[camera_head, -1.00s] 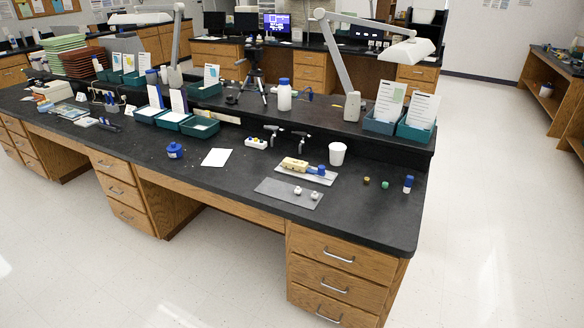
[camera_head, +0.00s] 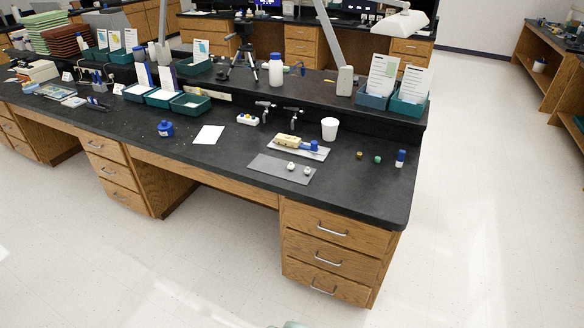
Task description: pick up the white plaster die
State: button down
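Two small whitish pieces lie on a flat grey mat (camera_head: 270,172) near the front right part of the black bench. The left piece (camera_head: 291,166) and the right piece (camera_head: 307,170) sit close together but apart. They are too small to tell which is the plaster die. My gripper is not in view. Only a small pale greenish shape (camera_head: 293,324) shows at the bottom edge, and I cannot tell what it is.
Behind the mat is a light tray (camera_head: 312,154) with a yellowish block (camera_head: 288,140) and a blue item (camera_head: 311,146). A white cup (camera_head: 329,129) stands behind. A blue-white bottle (camera_head: 401,158) is at right. The bench's front right corner (camera_head: 385,215) is clear.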

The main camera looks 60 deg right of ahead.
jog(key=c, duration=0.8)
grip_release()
